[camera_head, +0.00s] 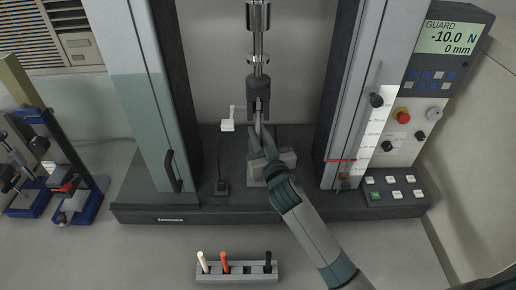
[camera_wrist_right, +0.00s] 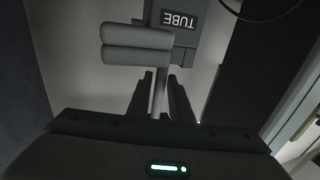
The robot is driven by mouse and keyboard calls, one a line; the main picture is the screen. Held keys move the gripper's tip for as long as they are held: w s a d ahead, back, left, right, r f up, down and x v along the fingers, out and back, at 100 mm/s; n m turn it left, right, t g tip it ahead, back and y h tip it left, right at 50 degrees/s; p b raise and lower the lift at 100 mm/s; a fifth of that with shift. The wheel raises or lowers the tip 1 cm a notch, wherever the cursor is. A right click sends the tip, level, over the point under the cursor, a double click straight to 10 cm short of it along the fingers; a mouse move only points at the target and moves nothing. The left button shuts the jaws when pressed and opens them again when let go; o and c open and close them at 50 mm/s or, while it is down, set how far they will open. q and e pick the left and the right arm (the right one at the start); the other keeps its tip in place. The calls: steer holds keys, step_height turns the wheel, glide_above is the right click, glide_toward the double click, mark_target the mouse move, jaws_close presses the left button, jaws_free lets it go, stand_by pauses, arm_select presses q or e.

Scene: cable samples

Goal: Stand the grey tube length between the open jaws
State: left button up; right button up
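The grey tube length (camera_head: 258,122) stands about upright below the dark upper jaw (camera_head: 258,86) of the test machine. In the wrist view the tube (camera_wrist_right: 159,96) runs between the two dark fingers of my right gripper (camera_wrist_right: 160,82), which appear closed on it. In the head view my right gripper (camera_head: 262,142) is in front of the grey lower fixture (camera_head: 287,158), partly hiding it. The wrist view shows grey rounded pads (camera_wrist_right: 138,42) beside the tube and an upside-down TUBE label (camera_wrist_right: 180,20). Whether the tube's ends lie inside the jaws is unclear. My left gripper is out of view.
A grey rack (camera_head: 205,277) at the front holds a white, an orange and a black sample, with a vacant slot. Machine columns (camera_head: 150,110) flank the workspace. The control panel (camera_head: 410,110) reads GUARD, -10.0 N, 0 mm. Blue-based devices (camera_head: 83,210) stand at left.

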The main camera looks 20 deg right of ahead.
stand_by(0.4)
steer(key=o, duration=0.6)
steer(key=shift+c, duration=0.2)
steer(key=shift+s, duration=0.2)
steer(key=s+p, duration=0.2)
steer(key=s, duration=0.6)
steer(key=shift+s, duration=0.35)
stand_by(0.4)
steer(key=shift+s+f, duration=0.1)
stand_by(0.5)
